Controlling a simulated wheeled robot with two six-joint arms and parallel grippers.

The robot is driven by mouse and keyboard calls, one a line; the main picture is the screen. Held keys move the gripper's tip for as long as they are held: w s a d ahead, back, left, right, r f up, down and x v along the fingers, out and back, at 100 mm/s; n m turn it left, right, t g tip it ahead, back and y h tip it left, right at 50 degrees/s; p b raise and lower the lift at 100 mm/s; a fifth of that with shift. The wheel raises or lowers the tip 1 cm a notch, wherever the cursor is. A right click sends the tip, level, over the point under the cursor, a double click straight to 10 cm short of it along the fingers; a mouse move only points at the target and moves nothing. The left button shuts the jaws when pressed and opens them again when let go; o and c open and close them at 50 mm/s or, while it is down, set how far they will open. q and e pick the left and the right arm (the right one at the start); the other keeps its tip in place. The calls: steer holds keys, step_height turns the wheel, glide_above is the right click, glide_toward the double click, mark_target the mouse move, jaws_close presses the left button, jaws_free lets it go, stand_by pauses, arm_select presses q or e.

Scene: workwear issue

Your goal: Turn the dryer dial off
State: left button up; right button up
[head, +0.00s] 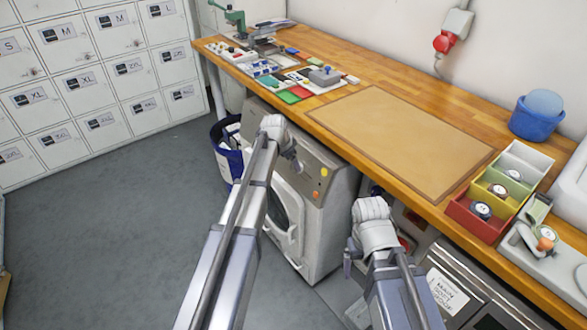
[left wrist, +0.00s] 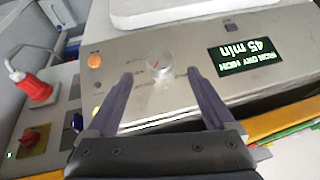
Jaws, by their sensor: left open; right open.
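The dryer (head: 332,178) is the pale front-loading machine under the wooden bench in the head view. Its round silver dial (left wrist: 158,65), with a small red mark, shows on the metal panel in the left wrist view. A lit green display (left wrist: 246,55) beside it reads 45 min. My left gripper (left wrist: 160,74) is open, its fingertips to either side of the dial in the picture, with nothing held; contact cannot be told. In the head view my left gripper (head: 295,160) is at the dryer's upper front. My right gripper (head: 351,262) is open, lower and to the right.
The wooden bench (head: 400,83) overhangs the dryer. A blue bin (head: 229,165) stands left of it. In the left wrist view, a red plug (left wrist: 35,90) and a red knob (left wrist: 33,140) are at the left. The grey floor (head: 130,220) is open on the left.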

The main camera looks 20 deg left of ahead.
mark_target(293, 170)
arm_select(q)
steer(key=b+x, duration=0.5)
steer(key=x, duration=0.1)
steer(key=shift+w+f, duration=0.1)
steer(key=shift+f, duration=0.05)
steer(key=shift+c, duration=0.4)
steer(key=c, duration=1.3)
